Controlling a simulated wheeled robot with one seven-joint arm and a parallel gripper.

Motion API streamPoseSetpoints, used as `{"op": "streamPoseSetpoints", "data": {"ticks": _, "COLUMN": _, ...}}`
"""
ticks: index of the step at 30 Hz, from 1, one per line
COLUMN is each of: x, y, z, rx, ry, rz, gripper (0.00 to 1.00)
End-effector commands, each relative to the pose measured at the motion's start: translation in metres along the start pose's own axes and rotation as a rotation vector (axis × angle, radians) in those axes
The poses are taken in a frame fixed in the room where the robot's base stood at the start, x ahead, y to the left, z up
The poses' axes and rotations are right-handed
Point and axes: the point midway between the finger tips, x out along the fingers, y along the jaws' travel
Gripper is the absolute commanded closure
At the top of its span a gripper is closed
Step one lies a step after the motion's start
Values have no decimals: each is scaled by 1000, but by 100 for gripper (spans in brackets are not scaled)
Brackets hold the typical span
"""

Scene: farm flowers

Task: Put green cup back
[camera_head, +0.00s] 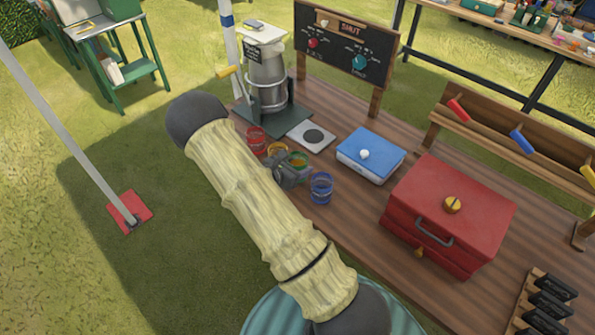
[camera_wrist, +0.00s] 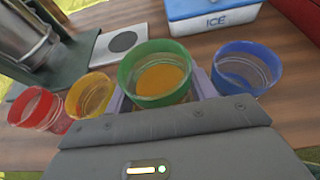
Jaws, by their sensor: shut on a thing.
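The green cup (camera_wrist: 156,75), clear with a green rim and orange liquid inside, is between the jaws of my gripper (camera_wrist: 160,90) in the wrist view. My gripper is shut on it. In the head view the green cup (camera_head: 298,159) shows just beyond my gripper (camera_head: 294,168), over the table. It looks upright. I cannot tell whether its base touches the table. A yellow cup (camera_wrist: 89,96) and a red cup (camera_wrist: 37,109) stand to its left, and a blue cup (camera_wrist: 244,68) to its right.
A grey square pad with a dark disc (camera_head: 313,136) lies behind the cups, next to a metal dispenser (camera_head: 266,83). A blue ice box (camera_head: 370,155) and a red box (camera_head: 449,212) stand to the right. A chalkboard (camera_head: 345,45) stands at the back.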

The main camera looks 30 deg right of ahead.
Motion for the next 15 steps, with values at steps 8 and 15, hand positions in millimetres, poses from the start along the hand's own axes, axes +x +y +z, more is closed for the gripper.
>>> {"op": "streamPoseSetpoints", "data": {"ticks": 8, "x": 11, "y": 0, "z": -26, "rx": 0, "ry": -1, "rz": -1, "gripper": 75}}
{"op": "streamPoseSetpoints", "data": {"ticks": 15, "x": 11, "y": 0, "z": -27, "rx": 1, "ry": -1, "rz": 0, "gripper": 75}}
